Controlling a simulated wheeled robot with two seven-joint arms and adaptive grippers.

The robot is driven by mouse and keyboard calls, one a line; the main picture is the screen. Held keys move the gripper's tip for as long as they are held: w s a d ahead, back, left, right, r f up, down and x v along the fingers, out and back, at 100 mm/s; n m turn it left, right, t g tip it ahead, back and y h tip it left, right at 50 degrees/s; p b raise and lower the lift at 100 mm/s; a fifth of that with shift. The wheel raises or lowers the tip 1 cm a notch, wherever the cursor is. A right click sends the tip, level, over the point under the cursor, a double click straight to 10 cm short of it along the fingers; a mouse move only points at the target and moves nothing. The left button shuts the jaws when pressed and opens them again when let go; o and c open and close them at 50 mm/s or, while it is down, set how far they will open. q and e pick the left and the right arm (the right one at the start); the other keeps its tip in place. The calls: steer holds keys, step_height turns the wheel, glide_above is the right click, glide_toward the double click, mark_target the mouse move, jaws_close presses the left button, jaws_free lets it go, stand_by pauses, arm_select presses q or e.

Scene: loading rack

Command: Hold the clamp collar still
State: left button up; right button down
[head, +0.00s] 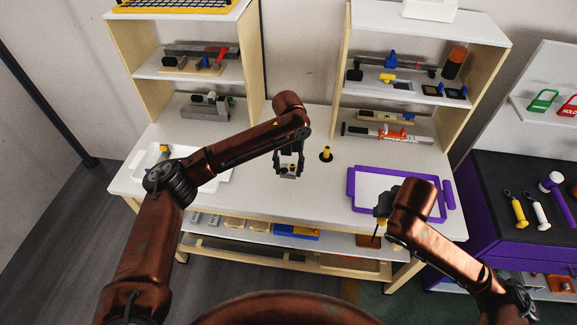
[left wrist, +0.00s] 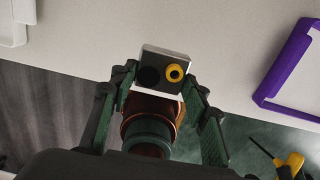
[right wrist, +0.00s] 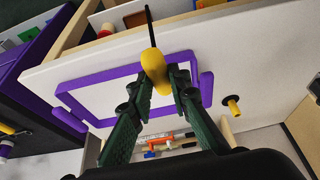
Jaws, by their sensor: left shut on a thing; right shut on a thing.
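My left gripper (head: 289,168) is shut on a small silver block, which seems to be the clamp collar (head: 288,175). In the left wrist view the block (left wrist: 165,60) sits between the fingertips, with a dark round spot and a yellow ring on its face. My right gripper (right wrist: 162,78) is shut on a yellow-handled tool (right wrist: 154,68) with a thin black shaft. The tool's shaft also shows in the head view (head: 375,234), near the table's front edge, apart from the block. The right fingertips are partly hidden in the head view.
A yellow peg on a black base (head: 326,154) stands right of the left gripper. A purple-framed white mat (head: 352,190) lies at the right, a white tray (head: 222,181) at the left. Shelves (head: 190,66) stand behind. The table's middle front is clear.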

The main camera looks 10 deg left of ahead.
arm_select(q)
steer(key=b, duration=0.1)
glide_above(288, 192)
steer(key=shift+d+f, duration=0.15)
steer(key=shift+f, duration=3.25)
arm_select(e)
steer(key=shift+f, duration=0.7)
arm_select(q)
steer(key=shift+f+b, duration=0.65)
steer(key=shift+f, duration=1.55)
arm_select(e)
steer(key=shift+f, duration=0.7)
steer(key=c, duration=2.3)
jaws_free()
arm_select(q)
steer(key=shift+r, duration=0.1)
arm_select(e)
jaws_close()
